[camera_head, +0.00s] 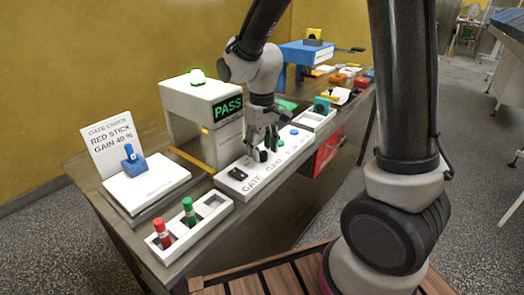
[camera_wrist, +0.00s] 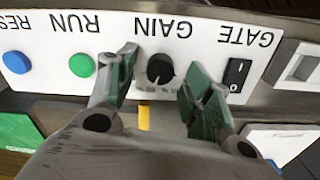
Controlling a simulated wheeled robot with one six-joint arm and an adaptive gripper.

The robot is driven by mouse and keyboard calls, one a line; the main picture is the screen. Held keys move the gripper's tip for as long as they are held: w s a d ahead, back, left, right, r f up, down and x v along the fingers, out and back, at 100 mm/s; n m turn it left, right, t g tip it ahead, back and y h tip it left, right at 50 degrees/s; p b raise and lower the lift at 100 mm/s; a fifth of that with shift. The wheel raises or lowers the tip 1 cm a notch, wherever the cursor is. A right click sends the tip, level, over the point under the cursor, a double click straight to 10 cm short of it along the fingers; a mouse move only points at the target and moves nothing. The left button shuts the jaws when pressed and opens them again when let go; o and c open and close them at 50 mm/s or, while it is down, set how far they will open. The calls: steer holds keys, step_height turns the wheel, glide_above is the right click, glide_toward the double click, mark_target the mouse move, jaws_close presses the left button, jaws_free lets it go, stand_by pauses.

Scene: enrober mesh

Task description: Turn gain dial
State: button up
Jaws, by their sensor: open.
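The gain dial (camera_wrist: 160,70) is a round black knob on a white control panel (camera_wrist: 205,30), under the upside-down word GAIN in the wrist view. My gripper (camera_wrist: 155,85) is open, with one green-padded finger on each side of the dial, apart from it in the picture. In the head view my gripper (camera_head: 262,152) is low over the panel (camera_head: 232,187), and its fingers partly hide the dial. A card (camera_head: 108,142) at the left reads GATE CHECK, RED STICK, GAIN and a percent figure that looks like 40.
Beside the dial are a black GATE rocker switch (camera_wrist: 237,75), a green RUN button (camera_wrist: 82,64) and a blue button (camera_wrist: 16,61). A white gate with a PASS display (camera_head: 228,108) stands behind. A tray (camera_head: 213,206) holds a red stick (camera_head: 161,234) and a green stick (camera_head: 189,211).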

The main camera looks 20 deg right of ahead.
mark_target(263, 153)
step_height(263, 153, up, 11)
steer(key=shift+f, duration=0.2)
stand_by(0.3)
steer(key=s+d+r+m+t, duration=0.2)
steer(key=s+d+r, duration=0.1)
steer(key=s+d, duration=0.4)
steer(key=s+d+r+m+t, duration=0.2)
steer(key=s+d, duration=0.6)
steer(key=s, duration=0.4)
steer(key=shift+r, duration=0.45)
jaws_close()
